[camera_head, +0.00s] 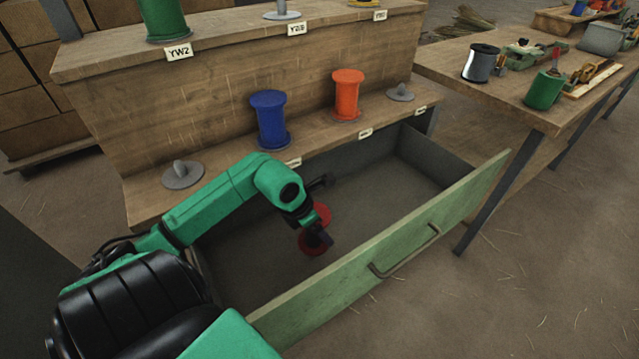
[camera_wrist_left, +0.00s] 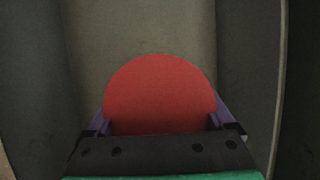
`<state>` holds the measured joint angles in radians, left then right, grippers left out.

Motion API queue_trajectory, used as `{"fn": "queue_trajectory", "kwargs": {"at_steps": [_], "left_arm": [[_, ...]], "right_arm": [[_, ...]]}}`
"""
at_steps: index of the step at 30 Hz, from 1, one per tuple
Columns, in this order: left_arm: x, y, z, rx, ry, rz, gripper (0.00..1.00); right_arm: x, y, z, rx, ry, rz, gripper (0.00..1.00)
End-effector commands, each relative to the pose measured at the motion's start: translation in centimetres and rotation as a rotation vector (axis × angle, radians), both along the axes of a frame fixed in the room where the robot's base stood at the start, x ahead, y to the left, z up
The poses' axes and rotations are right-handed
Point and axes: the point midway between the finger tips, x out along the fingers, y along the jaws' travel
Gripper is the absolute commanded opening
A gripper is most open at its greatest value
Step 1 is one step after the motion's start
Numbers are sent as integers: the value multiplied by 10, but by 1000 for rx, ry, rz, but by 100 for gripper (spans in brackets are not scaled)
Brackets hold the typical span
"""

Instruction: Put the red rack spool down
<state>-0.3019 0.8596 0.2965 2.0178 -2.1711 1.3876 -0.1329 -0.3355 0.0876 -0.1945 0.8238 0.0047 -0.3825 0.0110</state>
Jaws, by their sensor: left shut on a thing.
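The red spool (camera_head: 312,243) is in the open drawer area, partly hidden behind my left gripper in the head view. My left gripper (camera_head: 322,212) is shut on it, over the drawer's grey floor. In the left wrist view the spool's round red end (camera_wrist_left: 160,92) fills the space between the two fingers of the left gripper (camera_wrist_left: 160,122). I cannot tell whether the spool touches the drawer floor. My right gripper is not in view.
The open drawer has a green front (camera_head: 400,255) with a handle. Behind it, a wooden rack (camera_head: 230,95) holds a blue spool (camera_head: 270,118), an orange spool (camera_head: 347,94) and empty grey holders (camera_head: 183,175). A workbench (camera_head: 500,85) with tools and spools stands at right.

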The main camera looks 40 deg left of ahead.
Motion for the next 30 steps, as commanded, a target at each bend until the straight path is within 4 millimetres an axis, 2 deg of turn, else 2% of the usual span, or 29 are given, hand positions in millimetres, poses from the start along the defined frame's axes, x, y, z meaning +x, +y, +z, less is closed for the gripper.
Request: {"fn": "queue_trajectory", "kwargs": {"at_steps": [10,19,20,21,30], "left_arm": [[0,0,-58,-2,0,1,14],[0,0,-61,1,-2,-1,14],[0,0,-61,0,0,-1,90],[0,0,-60,0,-1,-1,100],[0,0,-57,0,-1,-1,100]], "right_arm": [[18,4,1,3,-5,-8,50],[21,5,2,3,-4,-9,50],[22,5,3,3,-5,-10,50],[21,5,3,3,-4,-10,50],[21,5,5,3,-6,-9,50]]}}
